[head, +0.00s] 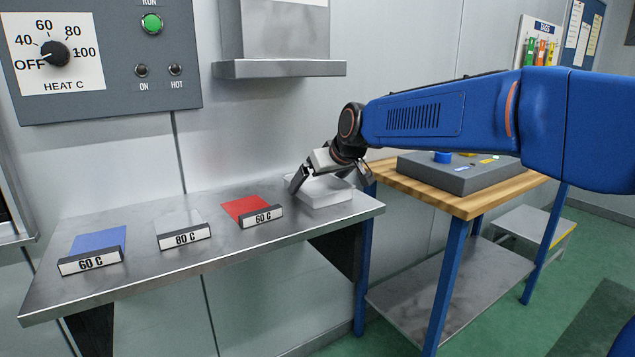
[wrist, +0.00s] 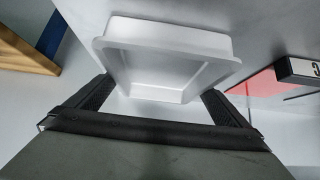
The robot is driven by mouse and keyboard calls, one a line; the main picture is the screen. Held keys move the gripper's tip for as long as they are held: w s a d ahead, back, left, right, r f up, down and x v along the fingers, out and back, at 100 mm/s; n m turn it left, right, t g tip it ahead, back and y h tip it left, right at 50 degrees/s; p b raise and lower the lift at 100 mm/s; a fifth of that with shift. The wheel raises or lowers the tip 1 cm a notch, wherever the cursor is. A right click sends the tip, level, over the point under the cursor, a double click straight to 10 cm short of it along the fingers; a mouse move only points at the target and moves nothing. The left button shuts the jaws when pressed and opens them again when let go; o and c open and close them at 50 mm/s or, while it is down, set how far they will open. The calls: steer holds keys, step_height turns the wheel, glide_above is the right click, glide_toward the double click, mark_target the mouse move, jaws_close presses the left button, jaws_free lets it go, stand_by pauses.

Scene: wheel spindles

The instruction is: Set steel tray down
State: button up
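The steel tray (head: 327,196) looks pale and shallow with a flared rim. It is at the right end of the steel bench, roughly level; whether it touches the bench top or hangs just above it I cannot tell. My gripper (head: 332,177) reaches down over it from the right, one finger at each side. In the wrist view the tray (wrist: 165,58) lies between the two dark fingers of my gripper (wrist: 158,92), set wide apart. Both fingertips meet its outer walls, so the gripper appears shut on it. The tray looks empty.
A wood-topped table (head: 465,201) with a grey control box (head: 455,175) stands close right. A metal hood (head: 280,68) overhangs behind.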

steer(key=shift+s+d+r, duration=0.15)
steer(key=shift+s+r, duration=0.1)
steer(key=shift+r, duration=0.25)
steer(key=v, duration=1.1)
steer(key=s+d+f+m+g+h, duration=0.1)
steer(key=s+d+f+m+h, duration=0.1)
steer(key=s+d+f, duration=1.1)
steer(key=s+d+f+m+g+h, duration=0.1)
steer(key=s+d+f+m+h, duration=0.2)
steer(key=s+d+f, duration=1)
steer(key=s+d+m, duration=0.1)
steer(key=s, duration=0.6)
steer(key=shift+s+m+g, duration=0.25)
steer(key=shift+m+g, duration=0.05)
steer(key=shift+m, duration=0.1)
steer(key=shift+d, duration=0.15)
steer(key=shift+c, duration=0.3)
